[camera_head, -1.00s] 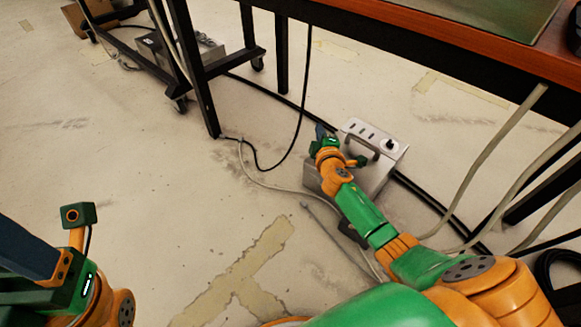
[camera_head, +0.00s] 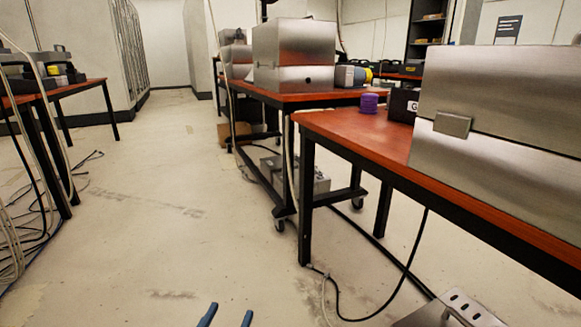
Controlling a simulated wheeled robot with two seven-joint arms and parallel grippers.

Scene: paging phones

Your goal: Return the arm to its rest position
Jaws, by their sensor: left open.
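My left gripper (camera_head: 227,316) shows only as two blue fingertips at the bottom edge of the head view. They are apart, with bare floor between them and nothing held. The rest of my left arm is below the picture. My right arm and its gripper are out of view.
A red-topped table (camera_head: 345,128) with a large metal box (camera_head: 500,130) fills the right side. A grey metal box (camera_head: 460,312) with sockets is on the floor at the bottom right. Cables (camera_head: 385,300) lie near it. Another table (camera_head: 90,84) stands left. The floor (camera_head: 150,200) between is open.

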